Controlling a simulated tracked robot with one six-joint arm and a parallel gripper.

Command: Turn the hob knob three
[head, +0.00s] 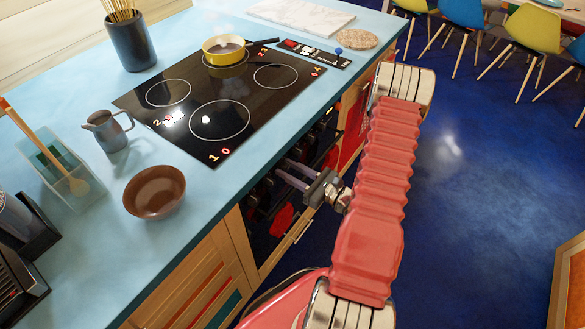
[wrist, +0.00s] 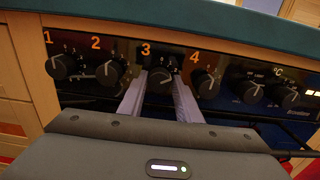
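Hob knob three (wrist: 160,80) is a round black knob under an orange 3 on the dark control panel in the wrist view. My gripper (wrist: 161,84) has one pale finger on each side of this knob. The fingers stand apart with the knob between them; I cannot tell whether they touch it. In the head view my gripper (head: 283,172) reaches the front of the counter below the black hob (head: 255,97), and the knobs there are hard to make out. Red digits glow on the hob, with a 0 beside the 1.
Knob two (wrist: 110,70) and knob four (wrist: 206,83) sit close on either side of knob three. The blue counter edge (wrist: 200,22) overhangs the panel. A yellow pan (head: 226,50) stands on the hob, and a brown bowl (head: 154,192) stands on the counter.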

